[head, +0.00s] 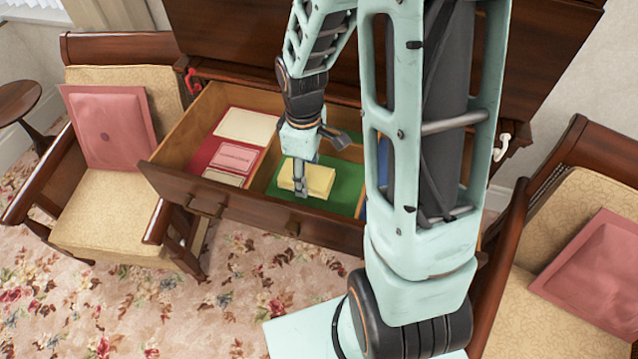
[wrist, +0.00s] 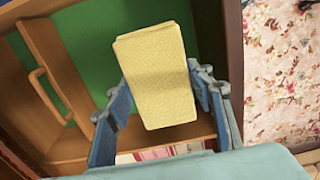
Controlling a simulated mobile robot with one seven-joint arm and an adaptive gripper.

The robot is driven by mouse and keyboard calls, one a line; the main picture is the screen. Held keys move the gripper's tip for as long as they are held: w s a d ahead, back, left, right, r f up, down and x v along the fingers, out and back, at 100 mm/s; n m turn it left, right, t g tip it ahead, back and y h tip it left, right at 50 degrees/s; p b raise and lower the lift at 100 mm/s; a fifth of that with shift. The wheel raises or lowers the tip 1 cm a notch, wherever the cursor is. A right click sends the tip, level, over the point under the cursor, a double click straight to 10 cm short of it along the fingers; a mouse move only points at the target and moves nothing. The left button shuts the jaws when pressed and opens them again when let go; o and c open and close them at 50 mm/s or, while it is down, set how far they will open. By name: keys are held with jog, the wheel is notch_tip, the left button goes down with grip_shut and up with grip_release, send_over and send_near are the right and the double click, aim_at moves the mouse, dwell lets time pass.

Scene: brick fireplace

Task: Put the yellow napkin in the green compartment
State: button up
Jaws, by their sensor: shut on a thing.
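The yellow napkin (head: 308,180) is a folded block in the head view, over the green compartment (head: 345,186) of an open wooden drawer. My gripper (head: 300,192) is shut on the napkin. In the wrist view the napkin (wrist: 158,80) lies between the two blue fingers of my gripper (wrist: 160,100), with the green floor (wrist: 90,45) behind it. I cannot tell whether the napkin touches that floor. My arm hides part of the drawer's right side.
The red compartment (head: 204,155) at the left holds several pale and pink flat things. Wooden dividers (head: 266,168) and the drawer front (head: 225,205) stand around the green floor. Chairs with pink cushions (head: 108,128) flank the cabinet.

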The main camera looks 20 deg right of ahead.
aim_at(308, 201)
notch_tip(308, 201, down, 11)
jog(key=shift+r, duration=0.1)
dwell(0.5)
jog(key=shift+f, duration=0.2)
jog(key=o, duration=1.1)
jog(key=shift+o, duration=0.2)
jog(key=shift+r, duration=0.15)
notch_tip(308, 201, up, 12)
jog(key=shift+r, duration=0.1)
